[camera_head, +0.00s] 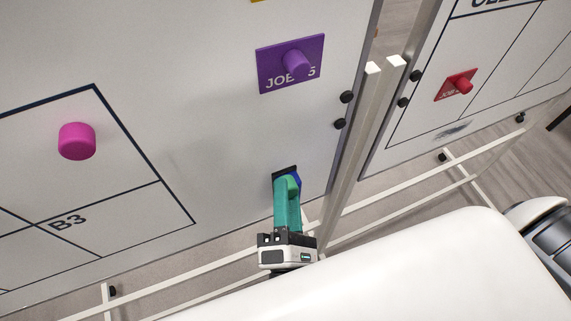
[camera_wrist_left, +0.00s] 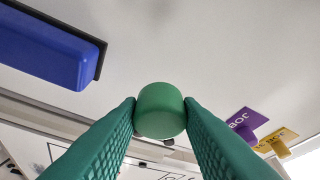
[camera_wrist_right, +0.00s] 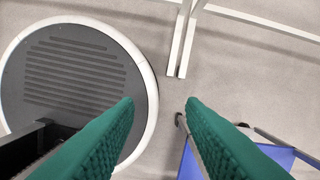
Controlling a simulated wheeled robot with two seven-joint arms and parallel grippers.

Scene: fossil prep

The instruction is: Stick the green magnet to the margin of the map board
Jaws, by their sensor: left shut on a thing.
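The green magnet (camera_head: 293,185) is a short round cylinder. My left gripper (camera_wrist_left: 160,112) is shut on it, and its face shows between the fingertips in the left wrist view (camera_wrist_left: 160,109). The white map board (camera_head: 225,130) fills the left of the head view, with a black-lined grid marked B3. My left gripper is at its plain lower right area, right of the grid. Whether the magnet touches the board I cannot tell. My right gripper (camera_wrist_right: 158,108) is open and empty above the floor in the right wrist view.
A blue block with a dark backing (camera_wrist_left: 45,50) is on the board close beside my left gripper. A purple magnet on a card (camera_head: 296,62) is above, and a pink magnet (camera_head: 77,141) is on the grid. A second board with a red magnet (camera_head: 460,87) stands at right.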

